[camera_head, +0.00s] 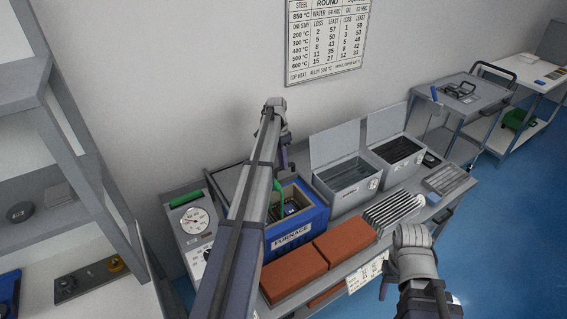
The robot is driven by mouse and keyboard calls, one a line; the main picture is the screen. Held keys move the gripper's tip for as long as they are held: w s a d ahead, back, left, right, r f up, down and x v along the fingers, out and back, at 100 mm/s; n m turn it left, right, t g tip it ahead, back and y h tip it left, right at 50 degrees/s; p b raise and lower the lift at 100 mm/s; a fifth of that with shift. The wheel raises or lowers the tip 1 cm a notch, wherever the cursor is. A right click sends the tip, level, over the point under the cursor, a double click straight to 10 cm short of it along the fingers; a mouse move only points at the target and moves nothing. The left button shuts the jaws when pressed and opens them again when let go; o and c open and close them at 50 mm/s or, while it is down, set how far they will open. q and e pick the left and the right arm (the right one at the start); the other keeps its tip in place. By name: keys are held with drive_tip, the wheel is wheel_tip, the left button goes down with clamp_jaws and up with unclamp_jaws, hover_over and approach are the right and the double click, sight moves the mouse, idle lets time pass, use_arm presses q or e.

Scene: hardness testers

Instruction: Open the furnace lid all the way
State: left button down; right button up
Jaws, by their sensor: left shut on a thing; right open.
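The blue furnace (296,236) stands on the bench, with its name on the front. Its top is open, showing a pale inner rim and a dark chamber with small items. A grey panel (224,178) at its back left looks like the raised lid, mostly hidden by my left arm. My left gripper (285,161) is above the back of the furnace, shut on what seems to be the lid; the grip itself is hard to see. A green handle (277,192) shows beside my arm at the opening. My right gripper (384,290) is open and empty, in front of the bench.
Orange-brown bricks (293,273) lie in front of the furnace. Two grey boxes with raised lids (345,185) stand to its right, near a rack of metal bars (393,209). A dial gauge unit (193,222) stands to the left. Blue floor (500,240) is clear at right.

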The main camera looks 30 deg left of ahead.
use_arm(q)
drive_tip(key=c, duration=0.8)
unclamp_jaws()
drive_tip(key=shift+o, duration=0.2)
wheel_tip(320, 180, up, 8)
drive_tip(key=a+p, duration=0.1)
drive_tip(key=p, duration=0.6)
drive_tip(key=shift+w+a+f+p, duration=0.15)
drive_tip(key=shift+w+a+p, duration=0.05)
drive_tip(key=shift+w+p, duration=0.2)
